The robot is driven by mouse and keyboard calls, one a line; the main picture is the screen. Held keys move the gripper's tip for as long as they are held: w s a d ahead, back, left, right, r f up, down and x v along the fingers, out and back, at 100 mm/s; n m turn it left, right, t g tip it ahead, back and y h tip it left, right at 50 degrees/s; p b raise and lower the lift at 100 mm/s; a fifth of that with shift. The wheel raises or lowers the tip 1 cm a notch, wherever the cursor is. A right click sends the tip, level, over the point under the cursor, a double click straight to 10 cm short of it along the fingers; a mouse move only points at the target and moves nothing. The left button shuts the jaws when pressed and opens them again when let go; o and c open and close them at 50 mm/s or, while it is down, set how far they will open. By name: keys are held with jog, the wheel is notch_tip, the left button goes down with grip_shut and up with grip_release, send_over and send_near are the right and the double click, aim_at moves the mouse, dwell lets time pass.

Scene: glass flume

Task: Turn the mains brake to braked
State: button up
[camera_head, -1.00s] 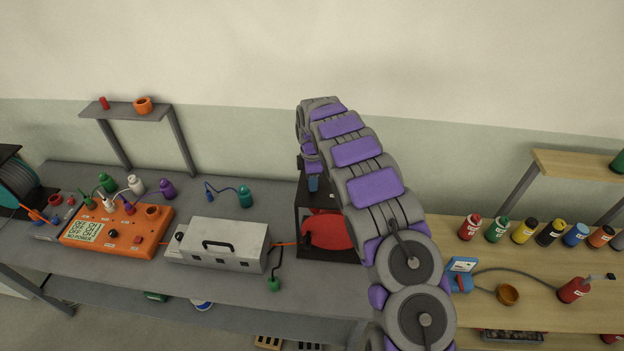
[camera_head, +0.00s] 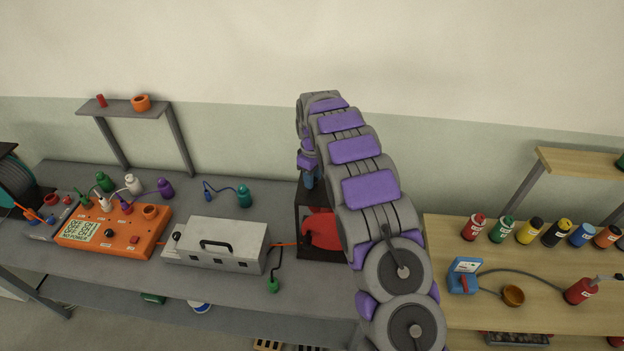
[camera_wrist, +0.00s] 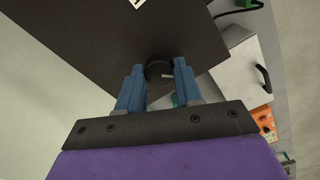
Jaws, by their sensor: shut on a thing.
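In the wrist view my gripper (camera_wrist: 158,78) has its two blue fingers on either side of a round black knob (camera_wrist: 158,70) with a pale pointer mark, and it is shut on this knob. The knob sits on the dark face of a box (camera_wrist: 95,35), which also bears a white label, cut off at the picture's edge. In the head view the dark box (camera_head: 312,252) stands on the grey bench with a red rounded part in it. My arm hides its right side, and my gripper (camera_head: 309,182) points down at its top. The label's words cannot be read.
A grey metal case (camera_head: 218,244) stands left of the dark box, joined by an orange cable. An orange meter box (camera_head: 120,232) and several small coloured bottles are further left. A wooden bench (camera_head: 455,315) with several bottles is at the right.

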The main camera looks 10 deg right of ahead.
jog(key=m, duration=0.4)
jog(key=shift+w+m+b, duration=0.1)
jog(key=shift+m+b, duration=0.2)
jog(key=shift+b, duration=0.1)
jog(key=m, duration=0.4)
jog(key=shift+m+b, duration=0.3)
jog(key=o, duration=1)
jog(key=shift+r, duration=8.65)
